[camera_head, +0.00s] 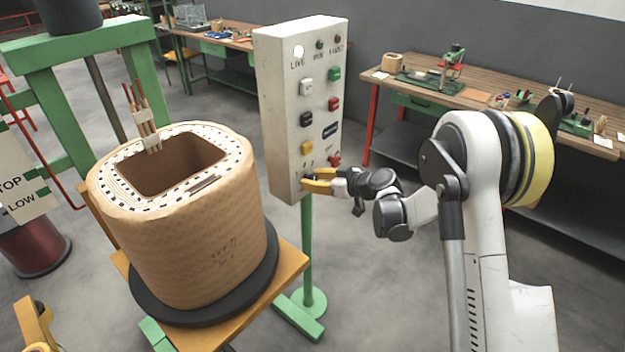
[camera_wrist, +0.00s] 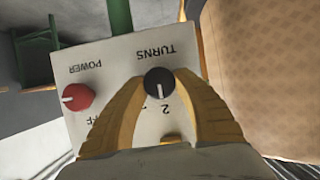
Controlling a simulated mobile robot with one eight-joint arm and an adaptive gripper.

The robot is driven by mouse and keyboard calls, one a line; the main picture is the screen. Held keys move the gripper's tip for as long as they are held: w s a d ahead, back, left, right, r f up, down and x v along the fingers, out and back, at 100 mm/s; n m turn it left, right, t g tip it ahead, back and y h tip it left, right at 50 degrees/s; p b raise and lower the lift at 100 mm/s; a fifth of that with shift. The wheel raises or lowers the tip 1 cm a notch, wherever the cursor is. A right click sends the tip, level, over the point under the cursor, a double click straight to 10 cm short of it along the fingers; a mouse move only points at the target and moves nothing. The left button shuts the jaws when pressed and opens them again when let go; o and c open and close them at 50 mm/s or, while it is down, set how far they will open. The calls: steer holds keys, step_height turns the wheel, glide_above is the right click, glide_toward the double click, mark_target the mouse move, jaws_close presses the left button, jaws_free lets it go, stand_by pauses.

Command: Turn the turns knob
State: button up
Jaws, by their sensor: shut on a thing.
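The turns knob (camera_wrist: 159,83) is a round black knob with a white pointer line on a pale panel, under the label TURNS, which appears upside down in the wrist view. The yellow fingers of my gripper (camera_wrist: 160,92) sit on both sides of the knob and are shut on it. In the head view my gripper (camera_head: 319,182) reaches the lower part of the white control box (camera_head: 270,110) from the right. The knob itself is hidden there behind the fingers. A 2 shows on the panel near the knob.
A red power knob (camera_wrist: 78,97) sits beside the turns knob. Several coloured buttons cover the box face above. A large wrapped coil (camera_head: 215,245) stands close on the left, on a wooden platform. A green post (camera_head: 307,250) carries the box. Workbenches stand behind.

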steer(key=n+t+h+b, duration=0.1)
steer(key=n+b, duration=0.1)
steer(key=n, duration=0.1)
steer(key=shift+a+f+t, duration=0.1)
steer(key=shift+a+t, duration=0.05)
steer(key=shift+t, duration=0.25)
steer(key=shift+c, duration=0.2)
steer(key=n+t+h+b, duration=0.1)
steer(key=n+b, duration=0.1)
steer(key=n, duration=0.1)
steer(key=shift+t, duration=0.4)
steer(key=shift+b, duration=0.3)
steer(key=o, duration=1.2)
steer(key=shift+s, duration=0.1)
steer(key=v, duration=1.2)
